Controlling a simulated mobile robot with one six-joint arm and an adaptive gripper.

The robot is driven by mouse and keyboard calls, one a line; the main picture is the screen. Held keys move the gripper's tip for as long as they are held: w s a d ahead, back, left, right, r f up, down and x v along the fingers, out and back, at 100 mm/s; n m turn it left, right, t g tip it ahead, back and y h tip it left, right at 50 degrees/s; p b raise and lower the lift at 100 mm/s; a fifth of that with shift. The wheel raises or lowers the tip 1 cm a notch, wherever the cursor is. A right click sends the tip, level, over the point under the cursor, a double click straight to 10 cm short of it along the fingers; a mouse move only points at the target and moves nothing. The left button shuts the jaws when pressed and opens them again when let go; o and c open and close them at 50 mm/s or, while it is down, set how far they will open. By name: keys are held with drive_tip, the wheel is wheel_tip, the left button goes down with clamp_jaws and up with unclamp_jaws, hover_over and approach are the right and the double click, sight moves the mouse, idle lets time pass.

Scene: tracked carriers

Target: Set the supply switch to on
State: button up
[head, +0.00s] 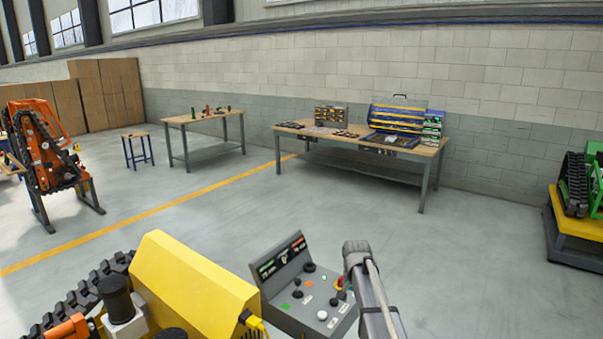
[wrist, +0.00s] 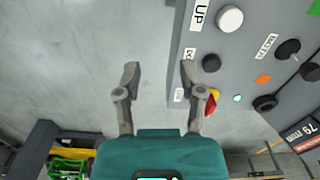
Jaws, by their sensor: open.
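The grey control box (head: 284,317) stands low in the middle of the head view, with a raised display at its back. Its sloped face (wrist: 247,62) fills the upper right of the wrist view, with black knobs, a white knob (wrist: 229,19) and small labels. A red-and-yellow control (wrist: 211,102) sits at the face's edge, partly behind my right finger; it also shows in the head view (head: 340,283). I cannot tell from the labels which control is the supply switch. My gripper (wrist: 160,72) is open and empty, its right finger overlapping the panel edge in view.
A yellow machine housing (head: 195,285) with a black track stands left of the box. A workbench (head: 430,150) with cases and a smaller table (head: 180,120) are farther back. A green tracked carrier (head: 577,185) stands at the right. The floor between is clear.

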drive_tip(key=s+f+n+b, duration=0.3)
drive_tip(key=s+f, duration=0.1)
drive_tip(key=s, duration=0.7)
drive_tip(key=s+f+n+b, duration=0.2)
drive_tip(key=s+f+b, duration=0.2)
drive_tip(key=s, duration=0.8)
drive_tip(key=shift+s+d+n+b, duration=0.25)
drive_tip(key=shift+d+n+b, duration=0.05)
drive_tip(key=shift+d+n, duration=0.15)
idle(1.1)
drive_tip(key=shift+f, duration=0.1)
